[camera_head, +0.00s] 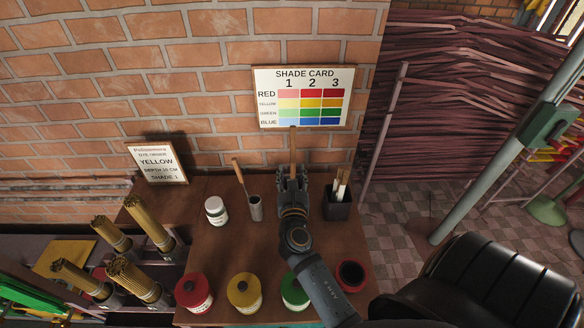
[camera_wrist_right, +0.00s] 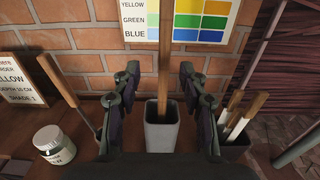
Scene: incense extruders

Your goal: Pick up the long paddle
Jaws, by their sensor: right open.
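The long paddle (camera_head: 293,148) is a tall thin wooden stick standing nearly upright, rising in front of the shade card. In the right wrist view the paddle (camera_wrist_right: 165,62) stands in a grey square cup (camera_wrist_right: 161,133). My right gripper (camera_head: 292,179) is open above the table; its two fingers (camera_wrist_right: 161,80) are on either side of the paddle, with gaps showing between them and the shaft. In the head view the gripper hides the cup and the paddle's lower part. My left gripper is not in view.
A short paddle (camera_head: 238,170) leans in a small grey cup (camera_head: 255,208) to the left. A black holder (camera_head: 338,208) with light-bladed tools stands to the right. A white jar (camera_head: 215,210) and several coloured pots stand on the wooden table (camera_head: 215,255). A brick wall (camera_head: 215,100) is behind.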

